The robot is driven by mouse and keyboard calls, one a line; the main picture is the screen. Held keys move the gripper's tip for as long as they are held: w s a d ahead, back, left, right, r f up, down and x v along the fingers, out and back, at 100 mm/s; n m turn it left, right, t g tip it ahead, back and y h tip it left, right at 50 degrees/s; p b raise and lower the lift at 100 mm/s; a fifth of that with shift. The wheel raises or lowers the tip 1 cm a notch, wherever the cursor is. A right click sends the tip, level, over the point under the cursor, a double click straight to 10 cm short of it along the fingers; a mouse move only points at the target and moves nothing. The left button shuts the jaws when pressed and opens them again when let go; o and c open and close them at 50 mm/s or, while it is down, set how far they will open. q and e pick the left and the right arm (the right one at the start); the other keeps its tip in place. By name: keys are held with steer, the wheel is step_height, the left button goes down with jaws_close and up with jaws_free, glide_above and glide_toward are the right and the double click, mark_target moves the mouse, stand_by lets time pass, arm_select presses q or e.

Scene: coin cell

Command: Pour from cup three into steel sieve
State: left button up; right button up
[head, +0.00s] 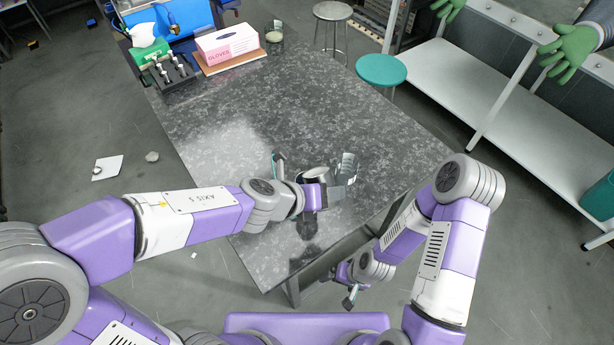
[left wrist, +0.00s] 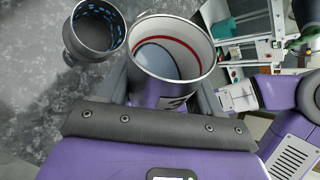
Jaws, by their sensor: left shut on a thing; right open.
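My left gripper (head: 336,192) is over the near part of the dark speckled table. In the left wrist view, its dark jaws are shut on cup three (left wrist: 190,93), which has a pale inside, a red ring and a partly visible dark mark. A pale grey-blue area shows deep in the cup; I cannot tell whether it is contents or the bottom. The steel sieve (left wrist: 92,38), dark with bluish holes, stands left of the cup. A shiny vessel beyond the gripper in the head view (head: 347,163) looks like this sieve. My right gripper (head: 349,299) is open, off the table's near edge.
A glove box (head: 227,46) on a board, a dark rack (head: 170,76) with several pieces, and a glass jar (head: 274,36) stand at the table's far end. A small upright thing (head: 279,163) is by my left wrist. The table's middle (head: 300,110) is clear.

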arm_select(q)
steer(key=shift+s+r+p, duration=0.1)
steer(key=shift+r+p, duration=0.15)
steer(key=shift+p, duration=0.1)
steer(key=shift+w+g+p, duration=0.2)
steer(key=shift+g+p, duration=0.1)
steer(key=shift+r, duration=0.1)
